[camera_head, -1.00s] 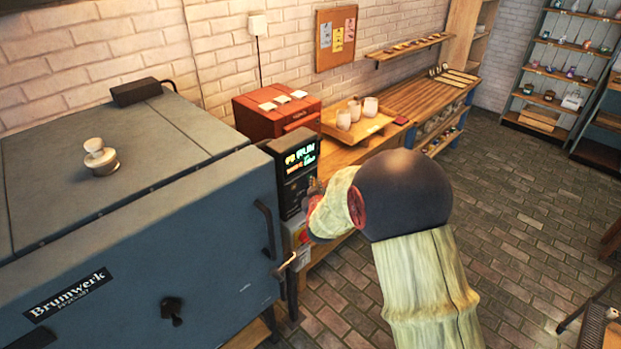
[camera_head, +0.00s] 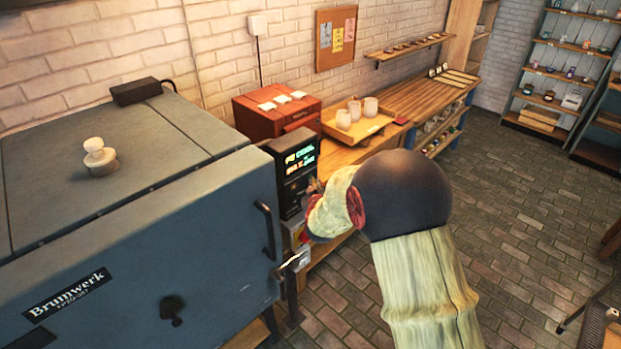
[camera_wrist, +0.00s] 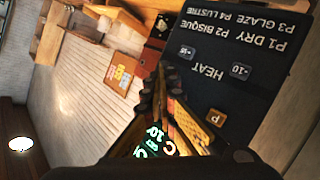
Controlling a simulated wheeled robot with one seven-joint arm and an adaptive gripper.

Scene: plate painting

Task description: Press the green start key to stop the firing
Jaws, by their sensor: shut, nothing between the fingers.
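The kiln's black controller (camera_head: 291,190) stands at the kiln's right front corner, with a lit display (camera_head: 300,161). In the wrist view its panel (camera_wrist: 222,50) appears upside down, with programme labels, "HEAT" and small grey keys. An orange key marked P (camera_wrist: 216,117) shows there too. I cannot make out the green start key; my fingers cover part of the panel. My gripper (camera_wrist: 166,80) is shut and empty, its fingertips close against the controller. Whether they touch it I cannot tell. In the head view, my arm hides most of the gripper.
The large blue-grey kiln (camera_head: 130,240) fills the left, with a door handle (camera_head: 265,230) beside the controller. Behind it are a red box (camera_head: 262,112) and a wooden tray (camera_head: 372,127) with pale cups on a bench. The brick floor (camera_head: 530,200) at right is mostly clear.

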